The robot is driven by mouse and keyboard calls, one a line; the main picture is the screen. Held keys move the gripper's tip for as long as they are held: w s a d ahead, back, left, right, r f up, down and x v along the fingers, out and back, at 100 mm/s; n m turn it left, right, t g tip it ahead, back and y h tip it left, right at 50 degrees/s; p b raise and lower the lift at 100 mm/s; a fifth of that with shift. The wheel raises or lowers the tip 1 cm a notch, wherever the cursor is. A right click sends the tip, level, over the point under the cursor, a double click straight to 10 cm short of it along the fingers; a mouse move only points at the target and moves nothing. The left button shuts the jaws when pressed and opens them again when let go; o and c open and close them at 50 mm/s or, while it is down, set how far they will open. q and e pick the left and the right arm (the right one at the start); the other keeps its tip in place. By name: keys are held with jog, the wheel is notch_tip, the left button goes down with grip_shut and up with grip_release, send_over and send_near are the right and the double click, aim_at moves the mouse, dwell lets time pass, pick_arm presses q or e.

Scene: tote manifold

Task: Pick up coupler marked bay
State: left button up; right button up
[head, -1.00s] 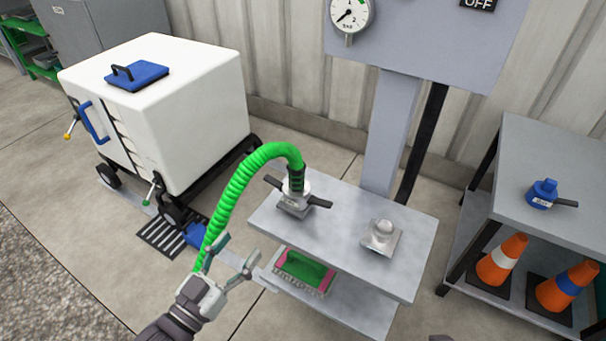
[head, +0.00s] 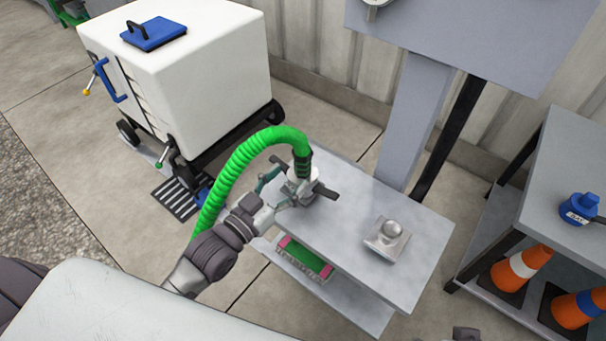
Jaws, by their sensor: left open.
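A coupler (head: 302,178) with a grey body and dark side levers stands upright on the grey bench (head: 350,200), at the end of a green ribbed hose (head: 236,172). I cannot read a marking on it. My left gripper (head: 284,184) is open at the coupler's left side, its fingers close around the lower body; contact is not clear. The gripper partly hides the coupler's base. A blue fitting (head: 577,207) with a dark lever and a small white label stands on the right-hand shelf; the label is too small to read surely.
A metal block with a round knob (head: 388,238) sits on the bench, right of the coupler. A green and pink tray (head: 303,258) lies on the lower shelf. A white wheeled box (head: 190,70) stands left behind. Orange cones (head: 513,270) fill the right shelf's lower level.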

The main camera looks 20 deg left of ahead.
aim_at(298, 171)
pick_arm(q)
jog(key=b+x, duration=0.1)
jog(key=x, duration=0.4)
jog(key=shift+w+d+f, duration=0.1)
jog(key=shift+w+f, duration=0.05)
jog(key=shift+w, duration=0.15)
jog(key=shift+c, duration=0.3)
grip_shut()
